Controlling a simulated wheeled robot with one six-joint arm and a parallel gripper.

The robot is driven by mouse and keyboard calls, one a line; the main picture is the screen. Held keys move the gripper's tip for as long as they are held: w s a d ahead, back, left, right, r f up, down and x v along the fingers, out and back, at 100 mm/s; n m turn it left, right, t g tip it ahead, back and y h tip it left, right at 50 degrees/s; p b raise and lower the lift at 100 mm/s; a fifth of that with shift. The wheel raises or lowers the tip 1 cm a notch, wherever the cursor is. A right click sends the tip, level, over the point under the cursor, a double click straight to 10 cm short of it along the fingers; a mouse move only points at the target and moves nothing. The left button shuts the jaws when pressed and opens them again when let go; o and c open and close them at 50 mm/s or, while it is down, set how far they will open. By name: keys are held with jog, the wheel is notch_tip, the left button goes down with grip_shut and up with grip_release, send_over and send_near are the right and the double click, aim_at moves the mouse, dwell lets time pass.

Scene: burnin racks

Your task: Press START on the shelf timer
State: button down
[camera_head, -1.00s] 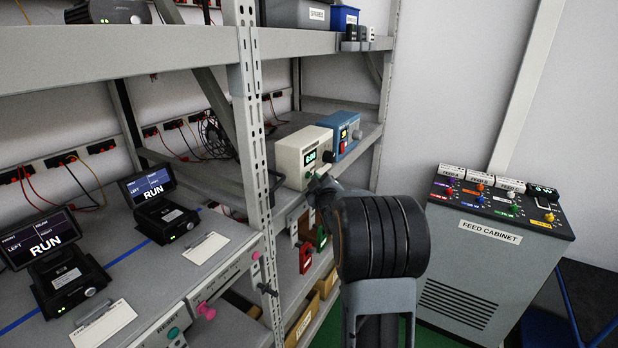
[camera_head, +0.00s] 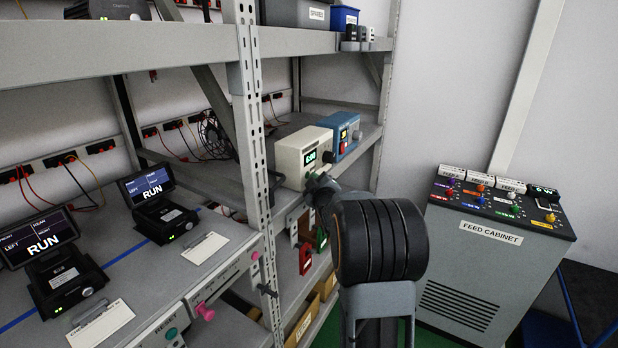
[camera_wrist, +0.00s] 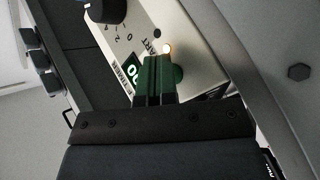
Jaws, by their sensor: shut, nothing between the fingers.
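The shelf timer (camera_head: 292,158) is a cream box with a lit green display, on the middle shelf behind the rack post. The fingers hide part of the button and display. I cannot tell whether they touch the button. In the head view my arm hides most of the gripper.
A blue box (camera_head: 346,124) with a display stands directly beside the timer. The rack post (camera_head: 254,150) rises just left of it. The feed cabinet (camera_head: 462,275) stands to the right.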

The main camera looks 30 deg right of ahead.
dwell(0.4)
jog(key=shift+s+d+b, duration=0.35)
jog(key=shift+s+b, duration=0.1)
jog(key=shift+s, duration=0.25)
jog(key=shift+s+d+b, duration=0.15)
jog(key=shift+s+d, duration=0.25)
jog(key=shift+s, duration=0.35)
jog(key=shift+s+d+b, duration=0.2)
jog(key=shift+s+d, duration=0.2)
jog(key=shift+s, duration=0.35)
jog(key=shift+s+d+b, duration=0.15)
jog(key=shift+s+d, duration=0.25)
jog(key=shift+s, duration=0.35)
